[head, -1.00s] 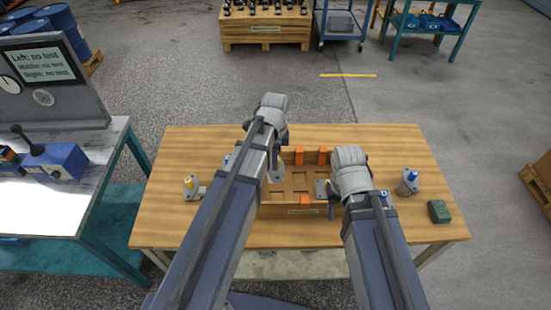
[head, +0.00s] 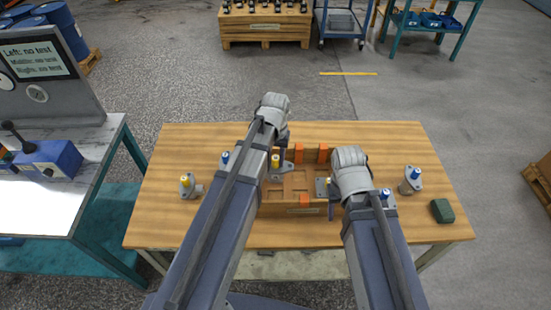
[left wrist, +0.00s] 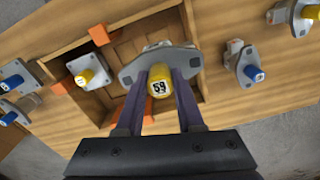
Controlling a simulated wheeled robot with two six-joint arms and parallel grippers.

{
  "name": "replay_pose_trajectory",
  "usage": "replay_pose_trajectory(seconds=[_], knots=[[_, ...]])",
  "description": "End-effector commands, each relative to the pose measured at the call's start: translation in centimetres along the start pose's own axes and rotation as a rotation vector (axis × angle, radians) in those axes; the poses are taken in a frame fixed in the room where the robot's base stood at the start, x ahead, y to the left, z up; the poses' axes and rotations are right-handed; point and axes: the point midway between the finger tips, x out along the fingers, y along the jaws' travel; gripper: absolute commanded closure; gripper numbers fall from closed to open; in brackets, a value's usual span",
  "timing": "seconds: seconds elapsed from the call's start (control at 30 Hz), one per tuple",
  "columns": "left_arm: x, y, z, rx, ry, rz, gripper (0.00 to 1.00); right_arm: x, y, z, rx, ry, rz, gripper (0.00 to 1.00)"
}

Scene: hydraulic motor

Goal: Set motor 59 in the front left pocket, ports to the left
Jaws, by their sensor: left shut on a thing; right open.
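Motor 59 has a yellow cap marked 59 (left wrist: 159,82) and a grey flange. My left gripper (head: 281,155) is shut on it, with a finger on each side of the cap in the left wrist view. The motor (head: 276,161) is upright at the rear left part of the wooden crate (head: 304,211). Its lower body and ports are mostly hidden, so I cannot tell whether it touches the crate. The front left pocket (head: 273,196) looks empty, partly covered by my left arm. My right gripper (head: 332,207) is open at the crate's right front.
Another yellow-capped motor (left wrist: 88,68) sits in the crate. Orange blocks (head: 305,200) stand on the crate. A green box (head: 441,211) lies near the right edge.

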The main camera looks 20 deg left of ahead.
Motion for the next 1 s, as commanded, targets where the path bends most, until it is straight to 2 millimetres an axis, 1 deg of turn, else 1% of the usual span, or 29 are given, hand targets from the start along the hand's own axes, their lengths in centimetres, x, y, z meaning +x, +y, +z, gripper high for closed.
replay_pose_trajectory(seconds=[0.17,0.47,0.67,1.0], knots=[[-0.2,0.0,0.0,-0.050,0.000,0.000,1.00,-0.2,0.0,0.0,0.000,0.000,0.000,0.50],[0.1,0.0,0.0,-0.052,0.000,0.000,1.00,0.1,0.0,0.0,0.000,0.000,0.000,0.50],[0.8,0.0,0.0,-0.051,0.000,0.000,1.00,0.8,-0.1,-0.1,0.000,0.000,0.000,0.50],[2.8,0.0,0.0,-0.051,0.000,0.000,1.00,2.7,-0.3,-0.2,0.000,0.000,0.000,0.50]])
